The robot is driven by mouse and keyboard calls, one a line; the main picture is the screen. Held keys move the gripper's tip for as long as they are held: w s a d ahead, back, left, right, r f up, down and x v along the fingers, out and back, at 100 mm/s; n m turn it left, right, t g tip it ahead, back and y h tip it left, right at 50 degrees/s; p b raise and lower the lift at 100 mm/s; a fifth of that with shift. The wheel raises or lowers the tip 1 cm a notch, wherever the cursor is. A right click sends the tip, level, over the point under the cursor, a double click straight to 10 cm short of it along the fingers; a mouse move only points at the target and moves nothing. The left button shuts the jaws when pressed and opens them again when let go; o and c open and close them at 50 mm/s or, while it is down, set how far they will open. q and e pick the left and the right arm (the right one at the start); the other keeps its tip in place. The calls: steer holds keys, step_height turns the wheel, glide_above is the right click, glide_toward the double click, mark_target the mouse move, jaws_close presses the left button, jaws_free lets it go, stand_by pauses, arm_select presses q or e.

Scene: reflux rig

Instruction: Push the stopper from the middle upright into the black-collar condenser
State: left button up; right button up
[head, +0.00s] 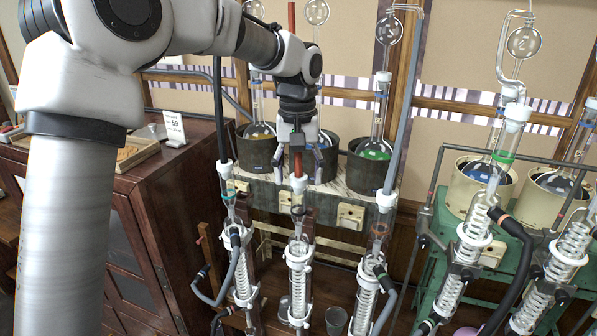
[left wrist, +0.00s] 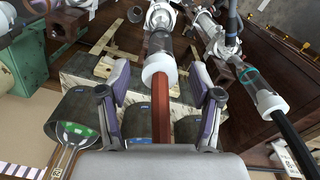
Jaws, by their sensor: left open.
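The red middle upright (head: 291,18) runs down behind my left gripper (head: 299,163) to a white stopper-like end piece (head: 299,184), also in the left wrist view (left wrist: 159,70). This piece sits in line with the glass top of the middle condenser (head: 298,255), which has a dark ring near its top; whether it is seated cannot be told. My left gripper points down and is open, its fingers on either side of the red upright (left wrist: 160,105), apparently apart from it. In the left wrist view, the open fingers (left wrist: 160,78) flank the white piece. My right gripper is not in view.
A black upright (head: 218,80) stands left and a grey one (head: 400,100) right, each above another condenser. Heating pots, one with a green-liquid flask (head: 375,149), stand behind. A green-framed rig fills the right; a dark wooden cabinet (head: 170,205) stands left.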

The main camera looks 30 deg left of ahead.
mark_target(298, 176)
arm_select(q)
step_height(298, 176, up, 12)
stand_by(0.4)
